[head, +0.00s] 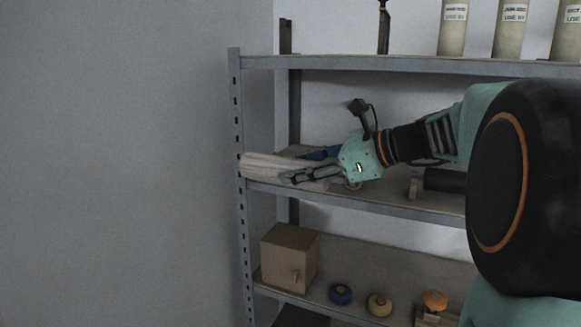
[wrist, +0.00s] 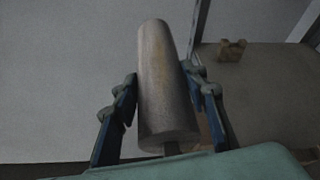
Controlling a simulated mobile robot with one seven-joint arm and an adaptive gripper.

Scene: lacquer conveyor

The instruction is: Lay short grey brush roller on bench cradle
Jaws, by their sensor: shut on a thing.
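A short grey brush roller (head: 270,167) is held at the left end of the middle shelf, just above its surface or on it; I cannot tell which. In the wrist view the roller (wrist: 164,88) runs lengthwise between the two fingers, with a finger against each side. My gripper (head: 312,166) is shut on it, and it also shows in the wrist view (wrist: 160,85). A small wooden cradle block (wrist: 232,50) stands on the shelf at the upper right of the wrist view, apart from the roller. I cannot tell whether it belongs to the bench cradle.
The metal shelf rack's left post (head: 238,150) is close beside the roller. A dark roller (head: 445,181) lies on the middle shelf to the right, by a wooden support (head: 414,186). Below are a cardboard-coloured box (head: 289,255) and several round knobs. Labelled cylinders (head: 453,28) stand above.

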